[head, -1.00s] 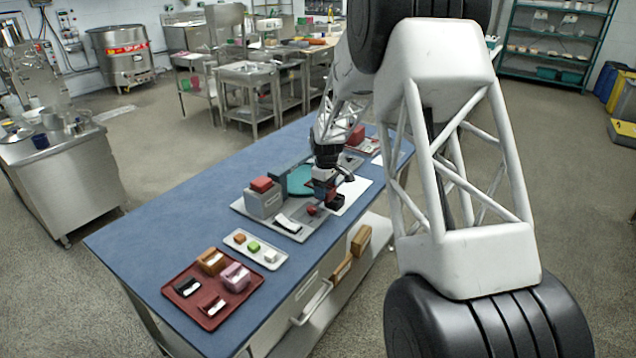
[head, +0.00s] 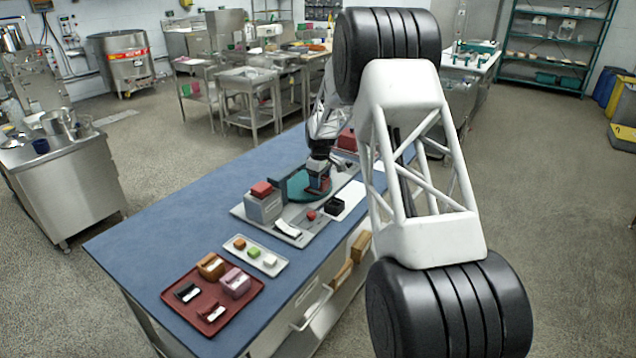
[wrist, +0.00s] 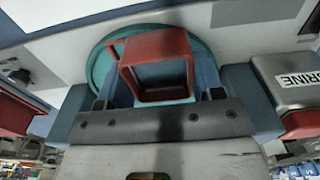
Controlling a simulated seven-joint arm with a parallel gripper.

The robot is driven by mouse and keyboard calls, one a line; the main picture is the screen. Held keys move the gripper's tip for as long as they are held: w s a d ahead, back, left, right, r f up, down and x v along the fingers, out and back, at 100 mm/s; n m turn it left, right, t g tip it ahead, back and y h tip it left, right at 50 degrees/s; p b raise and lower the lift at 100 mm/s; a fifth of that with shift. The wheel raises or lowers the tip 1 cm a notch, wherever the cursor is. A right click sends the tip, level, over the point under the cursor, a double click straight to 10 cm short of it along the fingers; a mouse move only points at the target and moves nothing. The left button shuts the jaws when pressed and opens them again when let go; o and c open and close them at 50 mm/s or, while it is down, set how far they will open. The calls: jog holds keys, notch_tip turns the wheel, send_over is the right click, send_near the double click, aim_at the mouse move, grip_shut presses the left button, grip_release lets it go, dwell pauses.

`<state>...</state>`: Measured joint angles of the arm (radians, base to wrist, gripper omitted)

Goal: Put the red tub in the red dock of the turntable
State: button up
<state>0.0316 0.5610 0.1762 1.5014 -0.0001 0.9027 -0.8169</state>
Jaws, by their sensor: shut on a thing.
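The red tub (wrist: 178,46) is a hollow, square-sided red piece in the wrist view. My gripper (wrist: 160,82) is shut on it, with a blue finger at each side. In the head view my gripper (head: 318,184) and the tub in it are over the teal turntable (head: 297,190). The turntable's teal disc (wrist: 101,66) shows behind the tub in the wrist view. I cannot tell whether the tub touches the disc. The red dock is not clearly distinguishable from the tub, and my gripper hides part of the disc.
A grey block with a red top (head: 261,189) stands left of the turntable. A black open box (head: 335,206) and a small red piece (head: 311,215) are in front. A white tray (head: 277,268) and a dark red tray (head: 196,326) lie nearer. The blue tabletop's left is clear.

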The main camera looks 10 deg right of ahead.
jog(key=shift+w+d+f, duration=0.1)
jog(key=shift+w, duration=1.05)
jog(key=shift+w+f, duration=0.1)
jog(key=shift+w, duration=1.05)
jog(key=shift+f, duration=0.1)
jog(key=shift+f, duration=1.65)
jog(key=shift+f, duration=0.15)
jog(key=o, duration=0.9)
